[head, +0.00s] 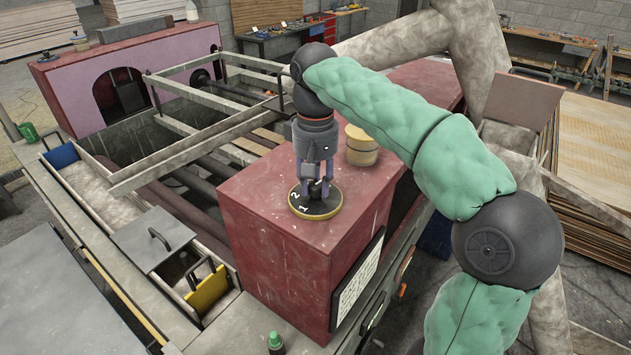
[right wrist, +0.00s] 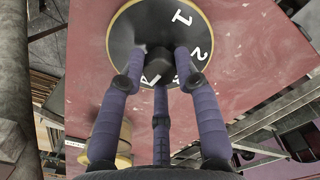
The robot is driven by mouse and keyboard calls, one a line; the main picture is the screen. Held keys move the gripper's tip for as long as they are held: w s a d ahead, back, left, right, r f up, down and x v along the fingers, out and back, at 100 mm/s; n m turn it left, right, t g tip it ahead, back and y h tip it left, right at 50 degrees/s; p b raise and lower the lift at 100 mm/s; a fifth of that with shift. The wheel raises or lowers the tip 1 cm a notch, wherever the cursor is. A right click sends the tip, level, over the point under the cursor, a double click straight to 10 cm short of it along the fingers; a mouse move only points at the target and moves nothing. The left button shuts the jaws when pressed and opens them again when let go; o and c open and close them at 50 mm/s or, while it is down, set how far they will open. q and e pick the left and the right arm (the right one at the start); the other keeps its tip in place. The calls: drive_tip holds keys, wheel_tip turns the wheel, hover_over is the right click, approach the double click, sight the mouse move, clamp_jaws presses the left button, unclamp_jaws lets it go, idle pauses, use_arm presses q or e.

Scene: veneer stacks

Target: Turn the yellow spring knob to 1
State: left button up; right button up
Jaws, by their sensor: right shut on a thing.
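The knob's round black dial plate with a yellow rim (head: 331,207) lies on top of the red cabinet (head: 262,200). White figures 1 and 2 show on its near left part. In the right wrist view the dial (right wrist: 130,30) shows 1 at upper right and 2 at right; other white marks are partly hidden by fingers. A dark knob (right wrist: 158,66) stands at its middle. My right gripper (head: 315,192) comes straight down from above, its three fingers (right wrist: 160,72) closed around the dark knob. I cannot tell which figure the knob points to. My left gripper is out of view.
A yellow round tub (head: 361,147) stands on the cabinet just behind the dial. A green-capped bottle (head: 275,343) stands at the front edge.

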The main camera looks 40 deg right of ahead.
drive_tip(key=shift+f+n, duration=0.1)
drive_tip(key=shift+n, duration=0.2)
drive_tip(key=shift+n+p, duration=0.5)
drive_tip(key=shift+n, duration=1.1)
drive_tip(key=shift+a, duration=0.1)
drive_tip(key=shift+n, duration=0.3)
drive_tip(key=n, duration=0.2)
drive_tip(key=shift+f+n, duration=0.1)
drive_tip(key=shift+n, duration=0.3)
drive_tip(key=shift+n, duration=1.7)
